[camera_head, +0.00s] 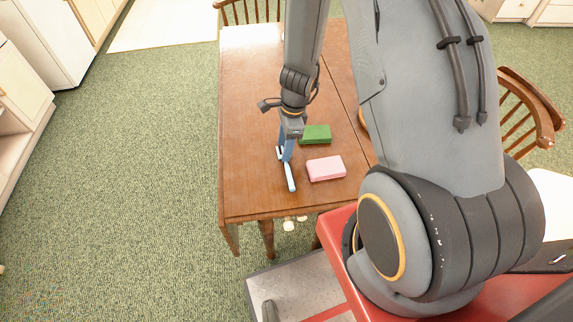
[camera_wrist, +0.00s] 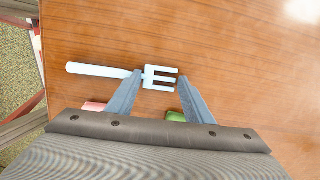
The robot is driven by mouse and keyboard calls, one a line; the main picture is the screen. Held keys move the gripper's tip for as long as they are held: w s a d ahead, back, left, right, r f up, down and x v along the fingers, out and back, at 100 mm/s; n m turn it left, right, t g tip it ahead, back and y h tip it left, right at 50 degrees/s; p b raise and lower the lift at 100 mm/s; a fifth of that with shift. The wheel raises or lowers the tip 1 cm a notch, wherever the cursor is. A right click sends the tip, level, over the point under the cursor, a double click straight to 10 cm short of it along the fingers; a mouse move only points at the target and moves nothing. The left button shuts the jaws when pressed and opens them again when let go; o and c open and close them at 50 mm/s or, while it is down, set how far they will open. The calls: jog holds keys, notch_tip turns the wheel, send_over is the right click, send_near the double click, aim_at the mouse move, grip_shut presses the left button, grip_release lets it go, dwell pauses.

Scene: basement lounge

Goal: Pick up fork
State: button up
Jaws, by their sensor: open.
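A light-blue fork lies on the wooden table (camera_head: 245,130). In the head view its handle (camera_head: 290,178) points toward the near edge and its head is partly hidden by my gripper (camera_head: 284,152). In the wrist view the whole fork (camera_wrist: 105,71) shows, handle to the left and tines to the right. My gripper (camera_wrist: 158,84) is open and empty. One finger is by the neck of the fork and the other by the tine tips, so the head lies between them in the picture. I cannot tell whether either finger touches it.
A green block (camera_head: 316,134) and a pink block (camera_head: 326,168) lie on the table to the right of the fork. The table's left part is clear. Wooden chairs stand at the far side (camera_head: 246,10) and at the right (camera_head: 530,108).

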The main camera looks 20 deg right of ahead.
jog(key=c, duration=0.7)
jog(key=shift+r, duration=0.15)
